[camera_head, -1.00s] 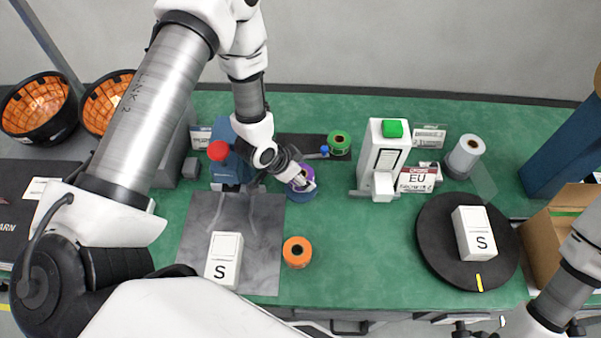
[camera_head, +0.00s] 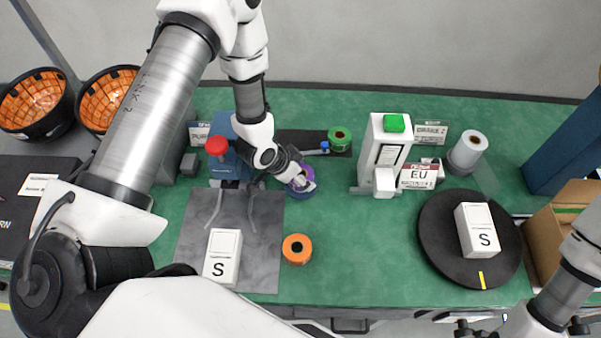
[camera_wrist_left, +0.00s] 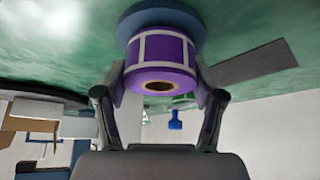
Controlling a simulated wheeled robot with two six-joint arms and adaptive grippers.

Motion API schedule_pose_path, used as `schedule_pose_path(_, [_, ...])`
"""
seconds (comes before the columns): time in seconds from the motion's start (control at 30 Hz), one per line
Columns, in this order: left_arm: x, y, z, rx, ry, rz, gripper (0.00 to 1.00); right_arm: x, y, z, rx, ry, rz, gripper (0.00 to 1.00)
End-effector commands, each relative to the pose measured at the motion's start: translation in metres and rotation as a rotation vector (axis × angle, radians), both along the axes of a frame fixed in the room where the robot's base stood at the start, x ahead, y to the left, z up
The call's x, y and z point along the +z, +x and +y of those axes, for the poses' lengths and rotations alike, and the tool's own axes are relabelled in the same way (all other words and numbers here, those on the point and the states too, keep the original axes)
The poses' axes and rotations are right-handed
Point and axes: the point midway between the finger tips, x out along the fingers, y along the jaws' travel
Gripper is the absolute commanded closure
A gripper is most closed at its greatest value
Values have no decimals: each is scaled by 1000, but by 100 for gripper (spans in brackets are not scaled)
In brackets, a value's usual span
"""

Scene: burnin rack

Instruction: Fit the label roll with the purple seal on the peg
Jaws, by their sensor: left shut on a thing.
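The label roll with purple bands (camera_head: 308,186) is in the middle of the bench, on or just above a round blue base (camera_head: 298,194). My left gripper (camera_head: 303,182) is shut on this roll and partly covers it. In the left wrist view the purple roll (camera_wrist_left: 160,55) sits between the two fingers, its dark core hole facing the camera, with the blue base (camera_wrist_left: 158,14) right behind it. I cannot make out the peg for certain. My right gripper (camera_head: 468,327) shows only partly at the bottom right edge, and its jaws are unclear.
A green roll (camera_head: 339,137) stands behind on a dark plate, and an orange roll (camera_head: 297,249) in front. A white device with a green top (camera_head: 388,150) is to the right. A white S box (camera_head: 222,257) lies on the grey mat (camera_head: 264,270). A black turntable (camera_head: 440,255) is at right.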

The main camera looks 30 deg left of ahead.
Motion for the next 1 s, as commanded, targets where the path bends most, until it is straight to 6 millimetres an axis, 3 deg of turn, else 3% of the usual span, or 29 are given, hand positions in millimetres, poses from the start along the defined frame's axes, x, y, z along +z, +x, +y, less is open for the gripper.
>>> schedule_pose_path(0.33, [-4,0,0,0,0,0,68,-3,0,0,0,0,0,60])
schedule_pose_path(0.37, [-4,0,0,0,0,0,21,-3,0,0,0,0,0,60])
schedule_pose_path(0.4, [-4,0,0,0,0,0,6,-3,0,0,0,0,0,60])
schedule_pose_path(0.43, [-4,0,0,0,0,0,2,-3,0,0,0,0,0,60])
schedule_pose_path(0.8, [-2,-1,1,1,0,0,2,-3,0,0,0,0,0,60])
schedule_pose_path(1.0, [26,-14,9,3,-3,-2,2,-3,0,0,0,0,0,60])
